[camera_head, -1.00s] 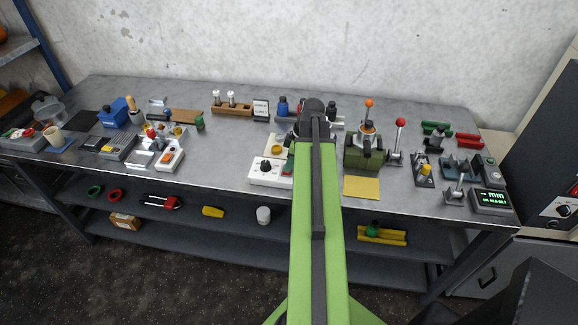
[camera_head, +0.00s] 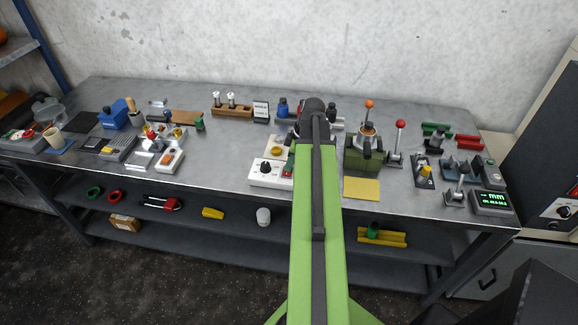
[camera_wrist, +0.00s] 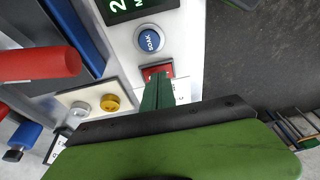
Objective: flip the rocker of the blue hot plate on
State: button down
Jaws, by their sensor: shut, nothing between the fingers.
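In the wrist view a white control panel (camera_wrist: 128,52) has a green-lit display (camera_wrist: 128,6), a round blue SOAK button (camera_wrist: 149,40) and a red rocker (camera_wrist: 151,71). A dark slab with a blue edge (camera_wrist: 76,32) adjoins the panel; it looks like the blue hot plate. My gripper (camera_wrist: 158,82) is shut and empty, with its green fingers over the rocker. They hide part of it, and I cannot tell whether they touch it or which way it is tipped.
A red cylinder (camera_wrist: 38,64) and a pale plate with a yellow knob (camera_wrist: 110,103) are left of the fingers. In the head view a white box with a black knob (camera_head: 266,169) stands left of my arm, and a yellow pad (camera_head: 361,188) lies right of it.

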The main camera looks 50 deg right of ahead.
jog(key=r+p, duration=0.5)
jog(key=shift+s+a+r+p, duration=0.3)
jog(key=shift+a+r+p, duration=0.05)
jog(key=shift+r+p, duration=0.05)
jog(key=s+r+p, duration=0.3)
jog(key=r+p, duration=0.4)
jog(key=shift+s+r, duration=0.15)
jog(key=shift+r, duration=0.1)
